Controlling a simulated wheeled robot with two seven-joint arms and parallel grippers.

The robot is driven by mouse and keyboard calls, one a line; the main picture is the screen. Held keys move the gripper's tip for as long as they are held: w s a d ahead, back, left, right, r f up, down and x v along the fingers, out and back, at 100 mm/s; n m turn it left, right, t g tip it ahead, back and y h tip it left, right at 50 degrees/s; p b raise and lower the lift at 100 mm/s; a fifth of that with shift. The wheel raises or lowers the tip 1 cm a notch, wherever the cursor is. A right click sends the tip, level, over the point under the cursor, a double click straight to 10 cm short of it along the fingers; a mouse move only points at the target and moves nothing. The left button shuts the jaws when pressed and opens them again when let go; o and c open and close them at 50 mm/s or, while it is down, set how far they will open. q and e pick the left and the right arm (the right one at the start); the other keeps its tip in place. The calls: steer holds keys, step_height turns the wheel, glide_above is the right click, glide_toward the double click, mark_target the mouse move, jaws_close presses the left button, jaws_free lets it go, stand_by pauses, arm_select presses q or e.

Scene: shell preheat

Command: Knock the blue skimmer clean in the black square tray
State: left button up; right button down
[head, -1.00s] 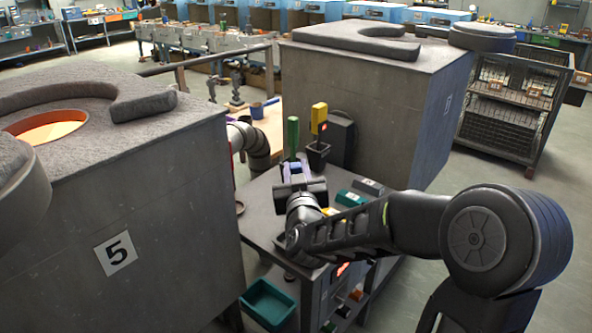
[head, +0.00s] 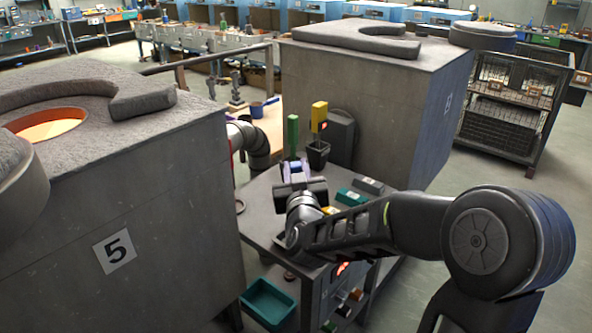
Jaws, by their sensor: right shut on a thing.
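My right gripper (head: 294,169) is over the small grey bench, between the two furnace blocks, seen from behind. It is shut on the blue skimmer, of which only a blue-violet bit (head: 284,170) shows at the jaws. The skimmer's head is hidden, so I cannot tell whether it touches anything. I cannot make out the black square tray, which may be behind the gripper. A black square pot (head: 318,155) stands just behind and to the right, with a yellow-handled tool (head: 319,116) upright in it. A green handle (head: 292,135) stands behind the gripper. My left gripper is not visible.
Furnace block 5 (head: 160,200) fills the left, and another block (head: 375,110) stands behind the bench (head: 262,212). Teal (head: 350,197) and grey (head: 370,185) blocks lie on the bench's right side. A teal bin (head: 268,303) is on the floor below.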

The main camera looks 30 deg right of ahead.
step_height(320, 180, up, 9)
steer(key=p, duration=0.5)
steer(key=shift+f, duration=0.3)
stand_by(0.6)
